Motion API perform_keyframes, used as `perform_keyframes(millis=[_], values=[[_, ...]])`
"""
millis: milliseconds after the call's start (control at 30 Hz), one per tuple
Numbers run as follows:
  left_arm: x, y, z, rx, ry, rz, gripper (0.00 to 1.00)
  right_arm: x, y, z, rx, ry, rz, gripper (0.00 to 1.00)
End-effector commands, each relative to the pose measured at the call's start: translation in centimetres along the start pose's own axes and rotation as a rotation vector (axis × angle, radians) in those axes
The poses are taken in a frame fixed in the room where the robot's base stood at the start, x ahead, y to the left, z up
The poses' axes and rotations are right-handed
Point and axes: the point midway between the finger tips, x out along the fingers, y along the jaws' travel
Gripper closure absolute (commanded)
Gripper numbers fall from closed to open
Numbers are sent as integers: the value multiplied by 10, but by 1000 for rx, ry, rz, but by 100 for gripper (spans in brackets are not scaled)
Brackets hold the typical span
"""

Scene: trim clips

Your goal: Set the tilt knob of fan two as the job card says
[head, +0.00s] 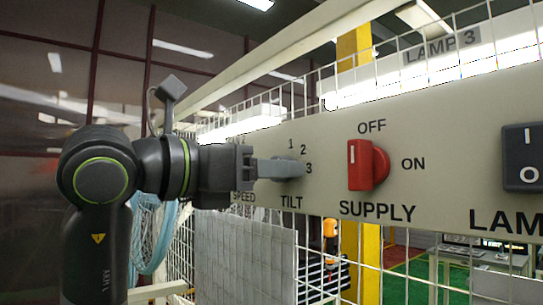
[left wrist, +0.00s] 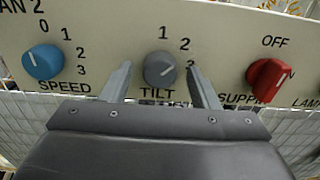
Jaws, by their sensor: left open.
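The tilt knob (left wrist: 160,70) is a round grey knob on a pale panel, with 1, 2 and 3 around its upper right and TILT below. I cannot tell for sure which number its mark points to. My left gripper (left wrist: 160,84) is open, with one finger on each side of the knob and gaps visible between. In the head view my left gripper (head: 272,168) reaches the panel from the left and hides part of the knob. A cut-off label ending in "AN 2" shows at the panel's upper left in the left wrist view. No job card is visible. My right gripper is not in view.
A blue SPEED knob (left wrist: 42,62) is left of the tilt knob. A red SUPPLY knob (head: 367,165) is to its right, and a dark lamp switch (head: 523,158) is further right. The panel (head: 445,185) is mounted on a white wire mesh.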

Motion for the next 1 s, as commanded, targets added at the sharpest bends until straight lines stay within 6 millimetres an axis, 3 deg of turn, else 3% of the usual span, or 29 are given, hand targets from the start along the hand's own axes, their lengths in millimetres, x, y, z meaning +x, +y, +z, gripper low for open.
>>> perform_keyframes(millis=[433, 767, 1000], values=[[8, 0, -1, -1, 1, 1, 45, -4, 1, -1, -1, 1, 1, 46], [8, 0, 0, -1, 0, 1, 88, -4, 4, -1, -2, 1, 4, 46], [8, 0, -2, 21, 0, 1, 89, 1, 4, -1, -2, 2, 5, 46]])
